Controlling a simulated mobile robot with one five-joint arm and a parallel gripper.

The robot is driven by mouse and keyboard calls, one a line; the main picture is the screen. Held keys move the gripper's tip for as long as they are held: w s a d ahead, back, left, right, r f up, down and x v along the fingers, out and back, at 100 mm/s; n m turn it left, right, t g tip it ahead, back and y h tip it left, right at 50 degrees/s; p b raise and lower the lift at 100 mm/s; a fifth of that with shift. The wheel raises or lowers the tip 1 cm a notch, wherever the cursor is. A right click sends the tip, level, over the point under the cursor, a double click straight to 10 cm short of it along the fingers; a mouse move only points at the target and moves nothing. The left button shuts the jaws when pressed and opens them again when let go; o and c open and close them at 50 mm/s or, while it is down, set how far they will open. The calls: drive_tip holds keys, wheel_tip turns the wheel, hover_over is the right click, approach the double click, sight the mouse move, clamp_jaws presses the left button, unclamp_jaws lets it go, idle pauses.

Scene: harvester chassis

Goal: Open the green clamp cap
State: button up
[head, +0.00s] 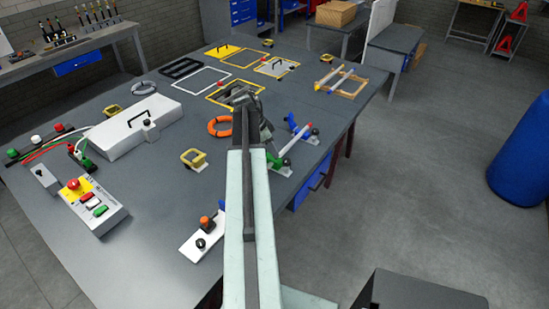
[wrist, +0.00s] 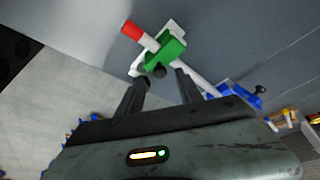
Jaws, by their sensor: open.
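The green clamp cap (wrist: 165,50) sits across a white rod with a red end (wrist: 132,31) in the wrist view. A small dark round knob (wrist: 160,71) shows on the cap's near side. My gripper (wrist: 161,79) is open, with its two dark fingers pointing at the green cap and the knob lying between or just beyond their tips. I cannot tell whether they touch. In the head view the green cap (head: 274,160) is at the near end of the rod, beside my arm, which partly hides the gripper.
A blue clamp with a dark knob (wrist: 254,91) holds the rod's other end. In the head view, an orange ring (head: 219,127), a yellow clip (head: 193,157) and a white box (head: 130,127) lie left of my arm. The table's right edge is close to the clamps.

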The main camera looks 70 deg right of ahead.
drive_tip(key=shift+b+x, duration=0.5)
drive_tip(key=shift+x, duration=0.7)
clamp_jaws()
idle(0.4)
